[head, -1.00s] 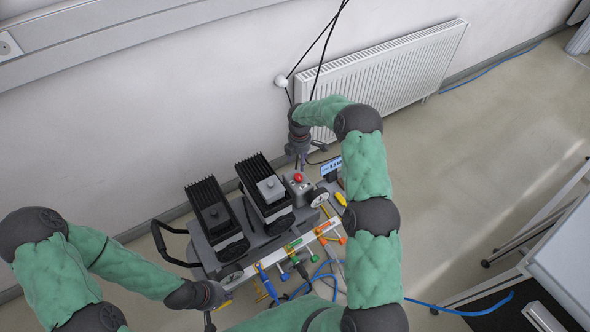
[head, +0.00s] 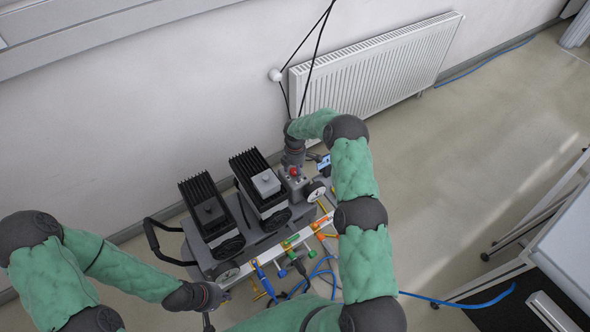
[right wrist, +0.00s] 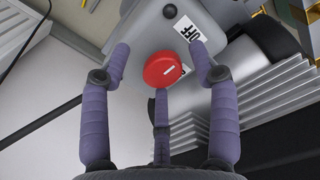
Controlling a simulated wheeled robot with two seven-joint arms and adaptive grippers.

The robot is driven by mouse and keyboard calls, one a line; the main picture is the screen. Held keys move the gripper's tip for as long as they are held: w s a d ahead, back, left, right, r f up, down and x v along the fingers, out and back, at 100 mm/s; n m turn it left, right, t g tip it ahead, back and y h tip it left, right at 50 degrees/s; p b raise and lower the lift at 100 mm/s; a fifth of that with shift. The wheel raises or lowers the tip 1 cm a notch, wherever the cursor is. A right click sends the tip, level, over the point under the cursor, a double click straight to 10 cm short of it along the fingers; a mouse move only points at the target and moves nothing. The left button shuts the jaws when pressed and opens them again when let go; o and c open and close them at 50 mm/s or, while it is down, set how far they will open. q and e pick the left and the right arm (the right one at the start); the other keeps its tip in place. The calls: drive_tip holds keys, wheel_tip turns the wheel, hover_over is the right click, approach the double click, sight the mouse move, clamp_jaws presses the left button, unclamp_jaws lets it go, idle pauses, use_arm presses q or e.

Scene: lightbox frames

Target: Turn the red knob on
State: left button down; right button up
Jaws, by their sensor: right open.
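The red knob (head: 293,171) sits on a grey box (head: 297,186) at the right end of the cart's top. In the right wrist view the round knob (right wrist: 162,69) has a short white mark on its face. In the head view my right gripper (head: 292,163) is right at the knob. My left gripper (head: 212,297) is at the cart's front left, its fingers unclear.
Two black finned units (head: 206,208) (head: 259,179) stand on the cart left of the knob. Colored tools and blue cable (head: 322,272) lie at the cart's front. A white radiator (head: 375,65) and the wall are behind. Open floor (head: 430,190) lies to the right.

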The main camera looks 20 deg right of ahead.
drive_tip(key=shift+c, duration=0.3)
drive_tip(key=c, duration=1.1)
